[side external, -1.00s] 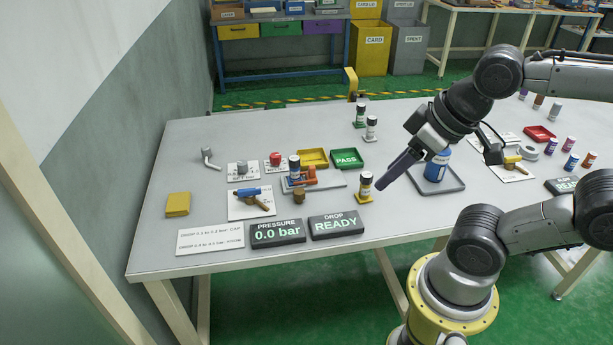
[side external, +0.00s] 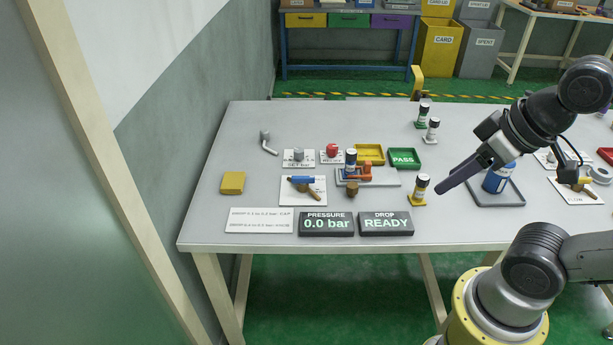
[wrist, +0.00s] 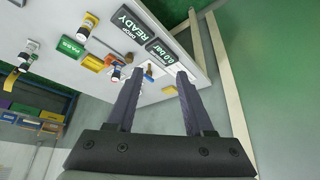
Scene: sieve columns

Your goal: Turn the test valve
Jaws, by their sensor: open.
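No part carries a readable test valve label, so I cannot tell for sure which one it is. A grey bent lever (side external: 269,145) stands at the back left of the table. A grey knob (side external: 298,154) and a red knob (side external: 332,150) sit on white label plates to its right. A blue column (side external: 350,164) stands by an orange holder (side external: 365,171) on a grey base. My gripper (side external: 439,191) is open and empty, to the right of these parts, close beside a yellow-based column (side external: 419,189) in the picture. Its two spread fingers show in the wrist view (wrist: 158,76).
A pressure display (side external: 326,224) reads 0.0 bar and a drop display (side external: 386,223) reads READY at the front edge. The left table corner is clear.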

